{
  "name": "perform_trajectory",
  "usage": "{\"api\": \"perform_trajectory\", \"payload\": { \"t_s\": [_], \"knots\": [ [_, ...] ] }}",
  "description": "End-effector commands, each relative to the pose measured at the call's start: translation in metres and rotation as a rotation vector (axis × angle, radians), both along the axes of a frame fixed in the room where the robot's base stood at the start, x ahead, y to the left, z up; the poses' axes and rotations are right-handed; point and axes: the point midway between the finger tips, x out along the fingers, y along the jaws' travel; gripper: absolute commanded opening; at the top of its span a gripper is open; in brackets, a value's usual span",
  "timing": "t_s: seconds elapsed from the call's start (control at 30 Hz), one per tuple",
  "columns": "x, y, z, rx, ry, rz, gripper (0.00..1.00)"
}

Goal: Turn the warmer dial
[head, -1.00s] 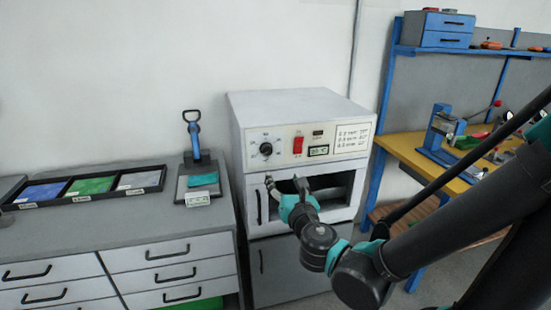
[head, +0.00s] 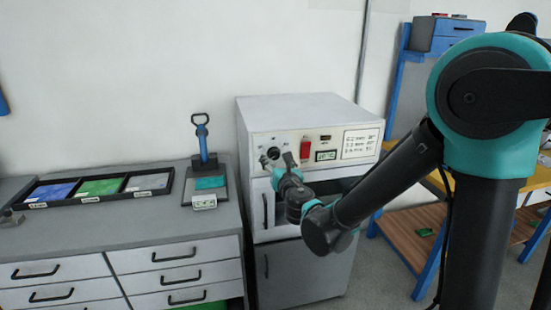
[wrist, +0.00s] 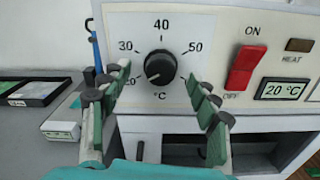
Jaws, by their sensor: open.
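The warmer (head: 310,110) is a white cabinet against the wall with a control panel on its upper front. Its black dial (wrist: 160,67) sits in the wrist view under the 40 mark, inside a scale from 20 to 50 °C; its pale line points to the lower left, near 20.
Right of the dial are a red ON/OFF switch (wrist: 245,68), a HEAT lamp (wrist: 299,45) and a display reading 20 °C (wrist: 282,89). Below is the warmer's dark opening (head: 330,187). A grey drawer bench (head: 120,236) at left holds a tray and a blue-handled press (head: 203,170).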

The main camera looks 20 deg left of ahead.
Motion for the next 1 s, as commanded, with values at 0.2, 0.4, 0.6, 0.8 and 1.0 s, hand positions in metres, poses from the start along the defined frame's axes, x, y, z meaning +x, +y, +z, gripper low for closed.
{"api": "perform_trajectory", "payload": {
  "t_s": [0.2,0.4,0.6,0.8,1.0],
  "knots": [
    [0.015,0.008,0.0,0.0,0.0,-0.001,0.61],
    [0.016,0.009,0.0,0.0,0.0,0.0,0.61],
    [0.016,0.009,0.0,0.0,0.0,-0.001,0.5],
    [0.016,0.009,0.0,0.0,0.0,-0.001,0.25],
    [0.016,0.009,0.0,0.001,0.001,0.0,0.11]
  ]
}}
